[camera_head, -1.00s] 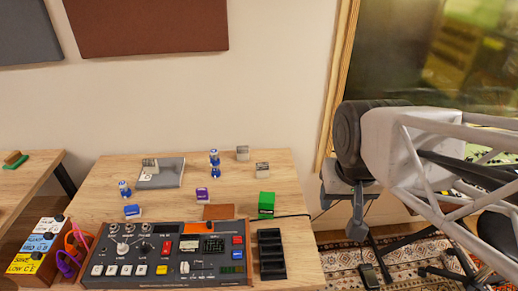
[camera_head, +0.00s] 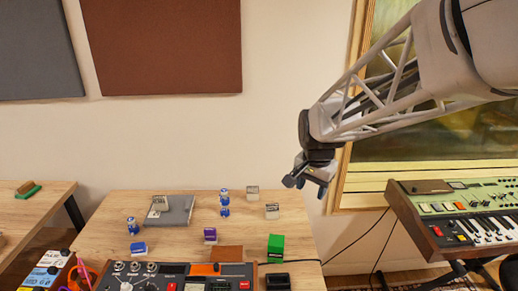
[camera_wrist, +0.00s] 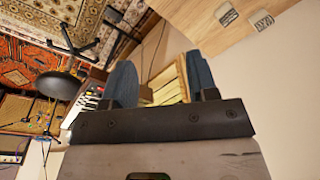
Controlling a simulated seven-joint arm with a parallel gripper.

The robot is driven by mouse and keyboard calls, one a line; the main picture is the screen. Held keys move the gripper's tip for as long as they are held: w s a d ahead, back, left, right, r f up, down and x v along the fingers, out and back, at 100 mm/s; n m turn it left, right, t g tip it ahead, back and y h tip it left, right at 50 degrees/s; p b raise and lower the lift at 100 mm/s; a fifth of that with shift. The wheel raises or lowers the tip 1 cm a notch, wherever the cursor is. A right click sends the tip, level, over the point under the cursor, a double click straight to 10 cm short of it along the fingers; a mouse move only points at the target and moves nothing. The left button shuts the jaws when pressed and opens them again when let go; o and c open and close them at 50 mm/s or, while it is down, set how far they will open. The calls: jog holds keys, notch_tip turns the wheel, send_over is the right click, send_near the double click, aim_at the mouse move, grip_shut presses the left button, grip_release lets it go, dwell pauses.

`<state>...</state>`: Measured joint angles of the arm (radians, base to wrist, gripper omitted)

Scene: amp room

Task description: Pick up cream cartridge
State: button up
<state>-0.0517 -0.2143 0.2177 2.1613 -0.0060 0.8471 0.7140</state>
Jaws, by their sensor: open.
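Two small pale, cream-to-grey cartridges stand at the back right of the wooden table: one (camera_head: 253,191) and, a little nearer, another (camera_head: 272,211). A third pale block (camera_head: 160,204) is on a grey pad (camera_head: 180,215) to the left. I cannot tell for sure which is the cream cartridge. My gripper (camera_head: 306,184) is open and empty, in the air right of the two cartridges. In the wrist view, its blue-grey fingers (camera_wrist: 162,78) are spread, and two small patterned blocks (camera_wrist: 228,17) (camera_wrist: 263,22) show on the wood at the top right, outside the fingers.
A green block (camera_head: 276,247), a purple block (camera_head: 210,235) and blue pieces (camera_head: 138,248) stand on the table. A control panel (camera_head: 200,277) fills its front. A synthesizer keyboard (camera_head: 465,215) is at the right. The wall is close behind the table.

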jog(key=w+a+f+m, duration=0.2)
jog(key=w+f, duration=0.3)
jog(key=w, duration=0.3)
jog(key=w+a+f+m, duration=0.2)
jog(key=w+f+m, duration=0.1)
jog(key=w+f, duration=0.3)
jog(key=m+g, duration=0.1)
jog(key=m, duration=0.3)
send_over(272, 212)
jog(key=f, duration=1.3)
jog(key=shift+w+d+f, duration=0.25)
jog(key=shift+w+f, duration=0.05)
jog(key=shift+w, duration=0.1)
jog(key=shift+w+a+f, duration=0.1)
jog(key=shift+w+f, duration=0.1)
jog(key=shift+f, duration=0.15)
jog(key=shift+f, duration=1.25)
jog(key=shift+f, duration=0.1)
jog(key=shift+f, duration=2.5)
